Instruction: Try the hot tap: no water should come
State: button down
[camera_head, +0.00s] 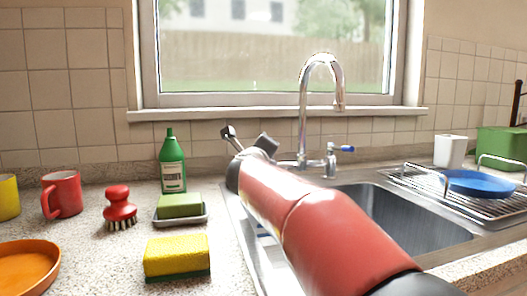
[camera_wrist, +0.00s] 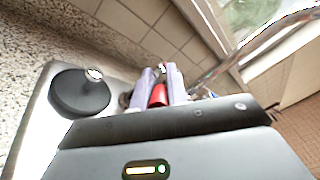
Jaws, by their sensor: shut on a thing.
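The hot tap's red handle (camera_wrist: 157,95) shows between the two pale fingers of my gripper (camera_wrist: 160,84) in the wrist view. My gripper is shut on it. In the head view my arm and hand hide the hot tap. The chrome spout (camera_head: 304,95) rises behind the sink and curves down to the right. No water shows at its mouth or below it in the head view. The cold tap, with a blue lever (camera_head: 342,148), stands right of the spout's base. The spout also crosses the right of the wrist view (camera_wrist: 255,43).
The steel sink (camera_head: 425,222) lies partly behind my arm. A dish rack with a blue plate (camera_head: 475,183) is to its right. A green bottle (camera_head: 172,163), a green soap bar (camera_head: 179,205) and a yellow sponge (camera_head: 177,255) are on the left. A black round stopper (camera_wrist: 78,98) lies near my gripper.

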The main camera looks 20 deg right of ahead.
jog(key=c, duration=1.4)
grip_release()
jog(key=v, duration=0.8)
jog(key=shift+w+b, duration=0.1)
jog(key=shift+b, duration=0.3)
